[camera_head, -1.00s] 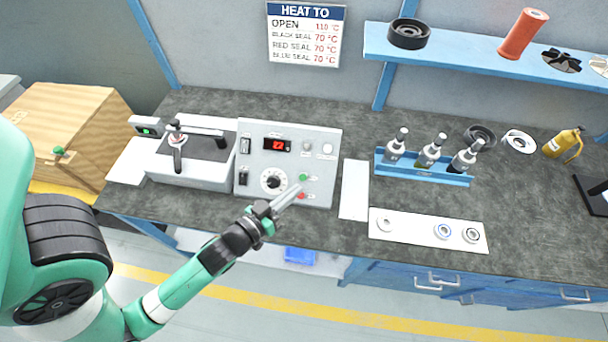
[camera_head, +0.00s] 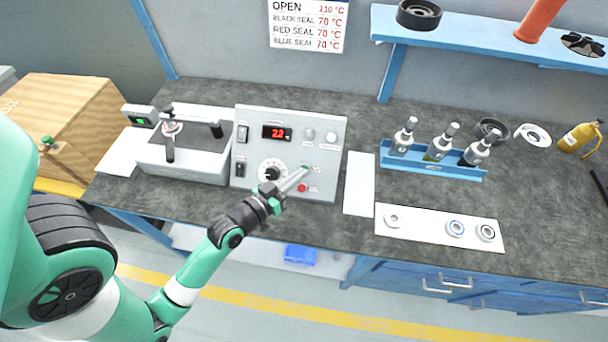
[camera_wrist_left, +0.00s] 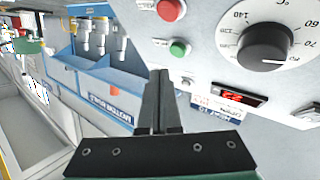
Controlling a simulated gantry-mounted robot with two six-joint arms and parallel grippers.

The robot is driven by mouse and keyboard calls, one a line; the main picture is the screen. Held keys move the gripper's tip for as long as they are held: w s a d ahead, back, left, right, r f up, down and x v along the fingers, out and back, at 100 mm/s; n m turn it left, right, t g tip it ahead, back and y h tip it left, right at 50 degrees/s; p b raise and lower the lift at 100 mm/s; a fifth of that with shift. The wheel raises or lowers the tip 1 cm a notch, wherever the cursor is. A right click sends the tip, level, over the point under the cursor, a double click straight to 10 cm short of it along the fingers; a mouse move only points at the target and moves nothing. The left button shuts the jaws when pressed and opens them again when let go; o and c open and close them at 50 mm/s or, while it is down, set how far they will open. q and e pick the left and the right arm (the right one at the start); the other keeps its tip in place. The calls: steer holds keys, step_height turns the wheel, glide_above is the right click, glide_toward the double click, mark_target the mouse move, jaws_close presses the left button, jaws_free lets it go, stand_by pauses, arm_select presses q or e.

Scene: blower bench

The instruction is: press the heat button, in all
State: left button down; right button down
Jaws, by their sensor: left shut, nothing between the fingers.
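The control panel (camera_head: 330,130) is a light grey box with a red-digit display (camera_head: 277,132), a black dial (camera_head: 271,173), a green button (camera_head: 305,167) and a red button (camera_head: 302,188). Button labels are too small to read. My left gripper (camera_head: 301,171) is shut and empty, its fingertips at the green button in the head view. In the left wrist view the fingertips (camera_wrist_left: 159,73) stand just short of the green button (camera_wrist_left: 180,48); contact cannot be told. The red button (camera_wrist_left: 171,10) and dial (camera_wrist_left: 264,46) also show there. My right gripper is out of view.
A sealing fixture (camera_head: 185,158) stands left of the panel. A white plate (camera_head: 359,184) and a white strip with rings (camera_head: 420,227) lie to the right. A blue rack (camera_head: 435,170) holds bottles. A temperature sign (camera_head: 307,25) hangs behind.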

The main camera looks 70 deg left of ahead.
arm_select(q)
steer(key=shift+w+a+f+b, duration=0.3)
steer(key=shift+a+f, duration=0.15)
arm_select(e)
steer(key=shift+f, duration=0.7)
arm_select(q)
steer(key=shift+f, duration=0.1)
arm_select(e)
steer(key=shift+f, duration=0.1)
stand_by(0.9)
arm_select(q)
steer(key=shift+w+a+f+b, duration=0.15)
steer(key=shift+a+f+b, duration=0.1)
steer(key=shift+b, duration=0.1)
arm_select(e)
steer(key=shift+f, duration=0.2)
